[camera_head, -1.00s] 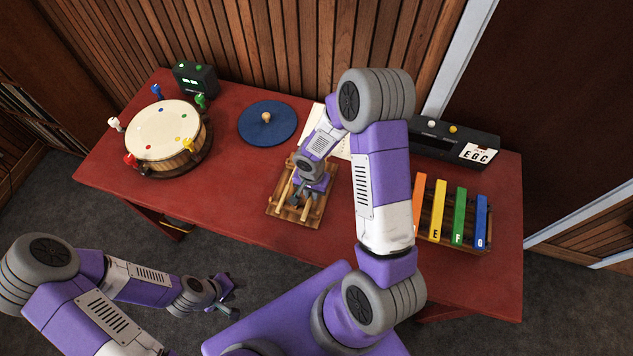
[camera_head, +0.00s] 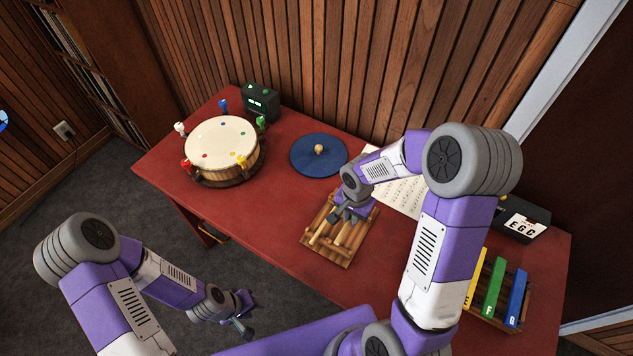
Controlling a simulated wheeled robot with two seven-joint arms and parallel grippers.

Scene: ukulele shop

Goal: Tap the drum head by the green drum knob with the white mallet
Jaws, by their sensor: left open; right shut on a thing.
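The drum (camera_head: 222,143) stands on the left of the red table, with a cream head and coloured knobs around its rim. The green drum knob (camera_head: 261,122) is at its far right, near a green dot on the head. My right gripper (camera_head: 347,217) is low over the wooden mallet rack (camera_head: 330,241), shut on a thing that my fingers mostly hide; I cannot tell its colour. Pale mallet handles lie on the rack beside it. My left gripper (camera_head: 244,313) is open and empty, off the table's front edge over the floor.
A blue round pad (camera_head: 318,155) with a wooden knob lies between drum and rack. A black box (camera_head: 260,101) stands behind the drum.

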